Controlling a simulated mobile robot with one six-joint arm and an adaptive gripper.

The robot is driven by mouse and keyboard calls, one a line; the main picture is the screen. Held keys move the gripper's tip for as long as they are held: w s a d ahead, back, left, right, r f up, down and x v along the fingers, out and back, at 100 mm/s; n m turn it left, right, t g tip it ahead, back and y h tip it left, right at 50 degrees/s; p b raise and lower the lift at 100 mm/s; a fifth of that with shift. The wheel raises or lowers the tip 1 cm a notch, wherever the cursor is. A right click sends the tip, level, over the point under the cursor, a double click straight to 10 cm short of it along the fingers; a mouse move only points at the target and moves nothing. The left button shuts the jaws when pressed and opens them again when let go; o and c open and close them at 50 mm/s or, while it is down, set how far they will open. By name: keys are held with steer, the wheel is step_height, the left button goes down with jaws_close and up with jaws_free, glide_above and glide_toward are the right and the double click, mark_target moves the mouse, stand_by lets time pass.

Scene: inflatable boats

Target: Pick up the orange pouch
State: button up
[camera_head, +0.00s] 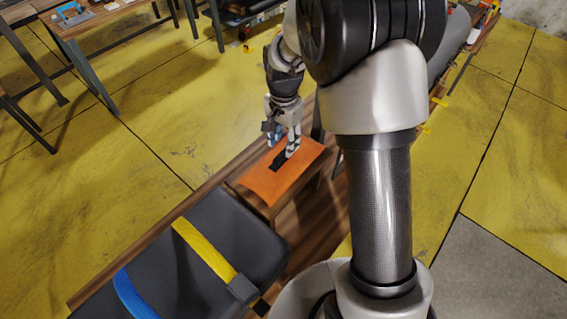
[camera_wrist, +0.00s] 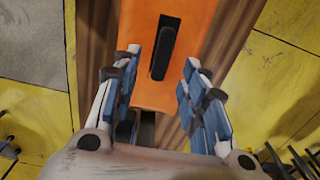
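The orange pouch (camera_head: 272,182) lies on a narrow wooden bench, with a black strap or handle along its top. In the wrist view the orange pouch (camera_wrist: 190,68) fills the upper middle, and its black handle (camera_wrist: 161,52) runs between the lines of my fingers. My gripper (camera_head: 282,150) is over the far side of the pouch, pointing down. In the wrist view my gripper (camera_wrist: 163,92) is open, its blue-padded fingers apart with nothing between them. I cannot tell whether the fingertips touch the pouch.
A dark grey padded case (camera_head: 206,255) with a yellow strap and a blue strap lies on the wooden bench (camera_head: 140,245) in front of the pouch. Worktables (camera_head: 95,22) stand at the back left. The yellow floor (camera_head: 60,200) to the left is clear.

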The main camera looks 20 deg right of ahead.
mark_target(282, 153)
steer(key=f, duration=0.5)
steer(key=shift+a+f, duration=0.1)
steer(key=shift+a, duration=0.1)
jaws_close()
stand_by(0.3)
stand_by(0.4)
